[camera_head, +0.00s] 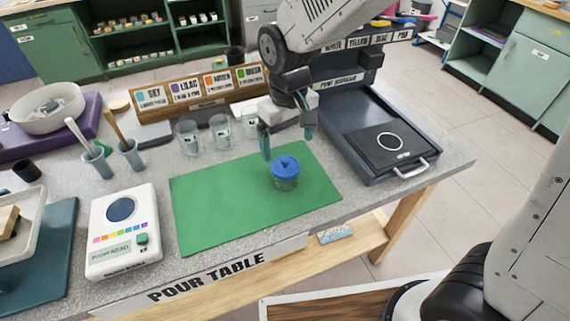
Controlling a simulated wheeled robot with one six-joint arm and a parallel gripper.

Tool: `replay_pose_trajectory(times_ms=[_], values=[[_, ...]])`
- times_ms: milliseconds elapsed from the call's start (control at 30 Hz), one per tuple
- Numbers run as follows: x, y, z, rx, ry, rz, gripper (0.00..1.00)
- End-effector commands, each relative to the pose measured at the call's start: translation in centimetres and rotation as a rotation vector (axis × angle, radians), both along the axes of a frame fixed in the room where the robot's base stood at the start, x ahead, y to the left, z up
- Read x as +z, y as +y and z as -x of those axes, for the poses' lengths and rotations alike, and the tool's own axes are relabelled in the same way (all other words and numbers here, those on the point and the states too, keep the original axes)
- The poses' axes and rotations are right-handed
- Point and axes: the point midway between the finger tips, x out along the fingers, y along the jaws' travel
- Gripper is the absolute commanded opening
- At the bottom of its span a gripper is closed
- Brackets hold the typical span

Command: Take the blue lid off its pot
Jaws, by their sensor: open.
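A small clear pot (285,184) stands upright on the green mat (215,205), right of the mat's middle. The blue lid (285,166) sits on top of the pot and has a small knob. My gripper (287,146) hangs above and slightly behind the lid. Its two teal-tipped fingers are spread apart with nothing between them. The fingers look apart from the lid, though the exact height gap is hard to judge.
Several clear glasses (221,132) stand behind the mat. A dark press-like device (390,145) with a handle is at right. A white scale (123,232) and cups with tools (129,155) are at left. The mat around the pot is clear.

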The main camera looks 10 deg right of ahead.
Motion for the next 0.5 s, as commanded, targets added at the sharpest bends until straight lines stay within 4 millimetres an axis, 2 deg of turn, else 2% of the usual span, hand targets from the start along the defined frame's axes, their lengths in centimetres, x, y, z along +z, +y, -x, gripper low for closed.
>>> replay_pose_trajectory(times_ms=[400,500], values=[[-5.5,0.6,-0.2,-0.002,0.003,0.001,0.91],[-6.2,0.6,-0.2,-0.002,0.002,0.001,0.91]])
